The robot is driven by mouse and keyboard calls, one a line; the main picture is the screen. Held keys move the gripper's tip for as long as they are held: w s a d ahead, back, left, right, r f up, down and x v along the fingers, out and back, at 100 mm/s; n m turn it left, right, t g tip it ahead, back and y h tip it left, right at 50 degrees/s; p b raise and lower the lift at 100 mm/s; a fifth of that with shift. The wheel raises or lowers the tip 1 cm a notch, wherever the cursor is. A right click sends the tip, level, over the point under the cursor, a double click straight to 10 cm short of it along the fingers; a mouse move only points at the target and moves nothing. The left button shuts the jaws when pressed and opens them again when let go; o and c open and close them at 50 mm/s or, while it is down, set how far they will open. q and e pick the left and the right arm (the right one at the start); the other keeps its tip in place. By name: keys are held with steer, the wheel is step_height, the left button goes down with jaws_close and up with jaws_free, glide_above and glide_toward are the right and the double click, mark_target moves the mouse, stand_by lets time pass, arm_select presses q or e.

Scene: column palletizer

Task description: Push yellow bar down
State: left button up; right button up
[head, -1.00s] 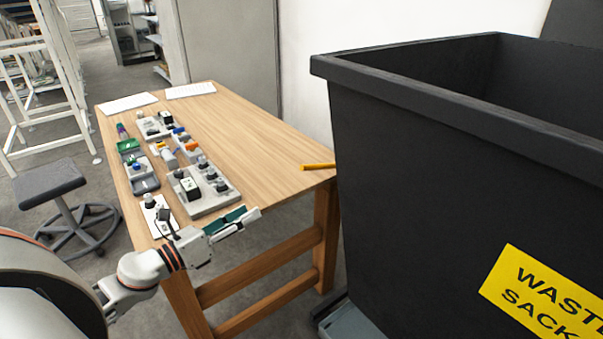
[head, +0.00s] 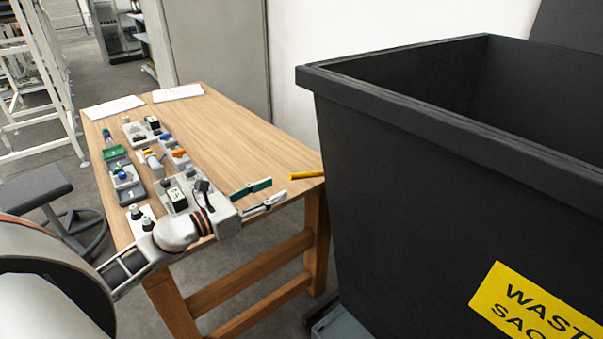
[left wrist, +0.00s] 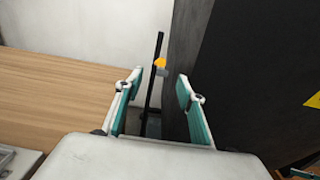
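The yellow bar (head: 306,175) sticks out level at the table's near right corner, beside the black waste bin. In the left wrist view a small yellow-orange end (left wrist: 160,63) shows ahead, in line with the gap between the fingers; I take it for the bar's end. My left gripper (head: 278,187) is open, with its teal-padded fingers apart and nothing between them. It is just left of the bar in the head view, and a gap shows. It also shows in the left wrist view (left wrist: 159,85).
The wooden table (head: 235,140) carries several switch and button boxes (head: 175,190) along its left side; its right side is clear. A large black waste bin (head: 400,180) stands close on the right. A stool (head: 35,190) stands at the left.

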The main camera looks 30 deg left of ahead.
mark_target(303, 176)
arm_select(q)
steer(key=p+x, duration=0.1)
steer(key=x, duration=0.7)
steer(key=shift+w+p, duration=0.2)
steer(key=shift+p, duration=0.2)
steer(key=shift+x, duration=1.3)
arm_select(e)
steer(key=shift+w+r, duration=0.2)
steer(key=shift+r, duration=0.55)
steer(key=shift+w+r, duration=0.15)
steer(key=shift+r, duration=0.6)
arm_select(q)
steer(key=c, duration=1.1)
